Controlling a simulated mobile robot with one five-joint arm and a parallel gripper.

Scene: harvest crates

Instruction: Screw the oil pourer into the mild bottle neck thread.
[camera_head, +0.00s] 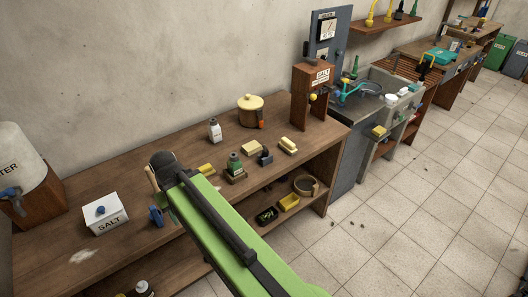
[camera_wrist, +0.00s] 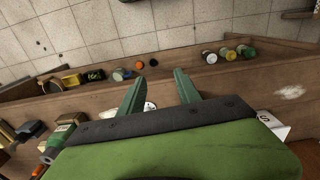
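A green bottle also shows in the wrist view (camera_wrist: 52,150), partly cut off by my arm. I cannot pick out the oil pourer with certainty. My gripper (camera_wrist: 157,78) is open, its two green fingers apart over the front of the bench. A small white round thing (camera_wrist: 150,106) shows partly between them; nothing is visibly held.
A white salt box (camera_head: 105,214) and a small blue thing (camera_head: 155,216) are left of my arm. A white bottle (camera_head: 214,130), a lidded pot (camera_head: 250,112) and yellow blocks (camera_head: 288,145) stand to the right. Several jars (camera_wrist: 227,53) sit on the lower shelf.

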